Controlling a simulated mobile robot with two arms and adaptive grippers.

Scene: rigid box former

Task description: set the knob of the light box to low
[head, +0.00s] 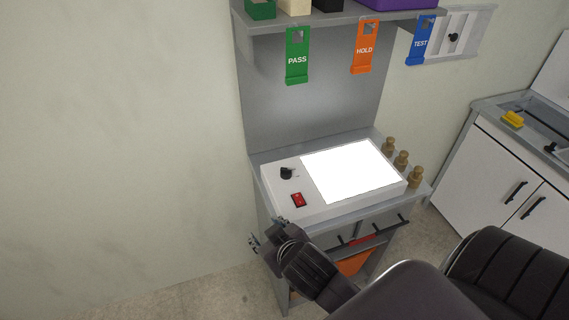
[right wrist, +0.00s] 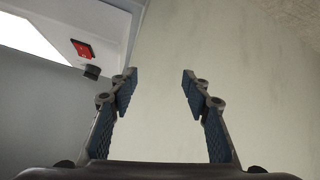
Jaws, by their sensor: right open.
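The light box (head: 330,206) is a white box with a brightly lit panel, lying on the grey bench. Its black knob (head: 287,173) is at the upper left of the box, above a red switch (head: 298,199). The knob's setting is too small to read. My right gripper (head: 267,231) is open and empty, in front of the bench's left front corner, apart from the knob. In the right wrist view the knob (right wrist: 91,71) is left of the open fingers (right wrist: 159,80), beside the red switch (right wrist: 82,48). My left gripper is not in view.
Several wooden pegs (head: 401,160) stand at the right of the light box. A green PASS tag (head: 297,58), an orange HOLD tag (head: 363,50) and a blue TEST tag (head: 420,42) hang above. Left of the bench is bare wall and free floor.

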